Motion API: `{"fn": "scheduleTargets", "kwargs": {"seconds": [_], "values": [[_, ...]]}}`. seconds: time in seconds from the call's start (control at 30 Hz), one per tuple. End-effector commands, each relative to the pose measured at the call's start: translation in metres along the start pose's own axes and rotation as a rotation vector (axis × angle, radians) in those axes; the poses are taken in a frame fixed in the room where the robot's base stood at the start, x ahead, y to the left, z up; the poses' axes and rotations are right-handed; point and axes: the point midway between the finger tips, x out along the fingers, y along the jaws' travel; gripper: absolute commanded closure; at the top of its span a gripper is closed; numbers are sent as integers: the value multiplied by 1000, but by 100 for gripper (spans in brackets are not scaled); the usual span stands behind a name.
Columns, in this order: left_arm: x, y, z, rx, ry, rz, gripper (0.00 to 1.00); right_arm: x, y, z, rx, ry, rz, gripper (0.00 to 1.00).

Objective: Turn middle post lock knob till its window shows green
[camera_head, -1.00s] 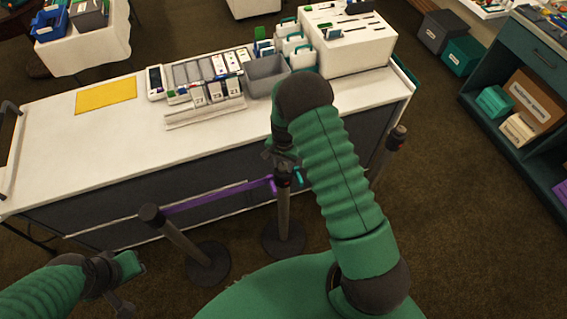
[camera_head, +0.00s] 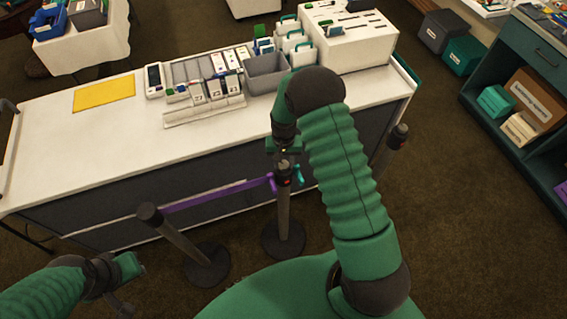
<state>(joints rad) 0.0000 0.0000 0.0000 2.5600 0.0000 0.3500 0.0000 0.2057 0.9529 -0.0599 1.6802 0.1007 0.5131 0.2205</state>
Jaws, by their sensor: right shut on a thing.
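The middle post (camera_head: 284,213) stands upright in front of the counter, with a purple belt joined to its head. A small red patch shows on the head; no green is visible there, and it is too small to tell if this is the window. My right gripper (camera_head: 284,153) points down at the top of this post and is shut on the lock knob, which is mostly hidden by the fingers. My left gripper (camera_head: 128,285) is at the lower left, away from the posts; its fingers are too unclear to read.
A left post (camera_head: 177,236) carries the purple belt (camera_head: 215,197). A right post (camera_head: 395,142) stands near the counter's corner. The white counter (camera_head: 60,150) holds a grey bin (camera_head: 266,80) and a white box (camera_head: 350,45). Open floor lies to the right.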

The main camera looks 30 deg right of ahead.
Motion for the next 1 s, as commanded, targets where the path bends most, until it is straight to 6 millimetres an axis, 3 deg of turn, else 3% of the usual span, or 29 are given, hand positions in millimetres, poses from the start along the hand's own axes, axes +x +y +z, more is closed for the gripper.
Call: {"fn": "scheduleTargets", "kwargs": {"seconds": [0.7,1.0], "values": [[14,0,3,0,0,0,76,-3,-1,-6,-669,15,1,100],[14,0,3,0,0,0,76,-4,-1,-6,-878,16,3,100]]}}
